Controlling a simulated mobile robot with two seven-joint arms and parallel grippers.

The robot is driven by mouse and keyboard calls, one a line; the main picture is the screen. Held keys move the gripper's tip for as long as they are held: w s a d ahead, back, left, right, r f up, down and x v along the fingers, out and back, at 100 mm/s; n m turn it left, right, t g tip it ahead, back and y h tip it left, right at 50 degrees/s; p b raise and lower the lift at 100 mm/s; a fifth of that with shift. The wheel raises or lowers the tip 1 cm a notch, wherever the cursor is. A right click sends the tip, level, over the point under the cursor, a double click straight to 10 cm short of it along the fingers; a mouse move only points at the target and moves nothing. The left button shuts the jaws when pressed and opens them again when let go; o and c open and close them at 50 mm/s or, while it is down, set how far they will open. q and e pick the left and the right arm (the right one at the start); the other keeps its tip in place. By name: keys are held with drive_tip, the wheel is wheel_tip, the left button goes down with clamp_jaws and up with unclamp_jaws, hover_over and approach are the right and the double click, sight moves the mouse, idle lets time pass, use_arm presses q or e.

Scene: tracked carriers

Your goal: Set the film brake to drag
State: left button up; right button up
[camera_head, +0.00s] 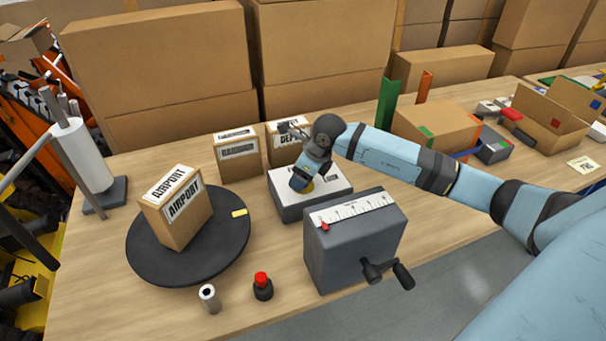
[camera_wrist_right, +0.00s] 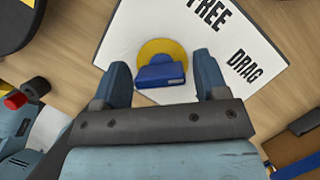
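The film brake is a low grey box with a white top plate (camera_head: 336,187) at the middle of the bench. In the right wrist view its plate (camera_wrist_right: 215,60) carries the words FREE and DRAG. A blue knob (camera_wrist_right: 161,73) sits on a yellow disc (camera_wrist_right: 166,46) on the plate; which word it points to I cannot tell. My right gripper (camera_wrist_right: 161,82) is over the plate with its fingers apart, one on each side of the knob, with narrow gaps seeming to remain. In the head view the right gripper (camera_head: 303,180) hides most of the knob. My left gripper is not in view.
A grey crank box (camera_head: 350,245) stands close in front of the brake. A black turntable (camera_head: 150,262) bearing an AIRPORT carton (camera_head: 178,208) is to the left. Two labelled cartons (camera_head: 238,155) stand behind. A red-topped button (camera_head: 262,286) and small roll (camera_head: 209,298) are near the front edge.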

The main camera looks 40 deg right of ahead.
drive_tip(key=shift+o, duration=0.2)
drive_tip(key=shift+s+d+r, duration=0.1)
drive_tip(key=shift+s+r, duration=0.05)
drive_tip(key=shift+r, duration=0.2)
drive_tip(key=v, duration=1.3)
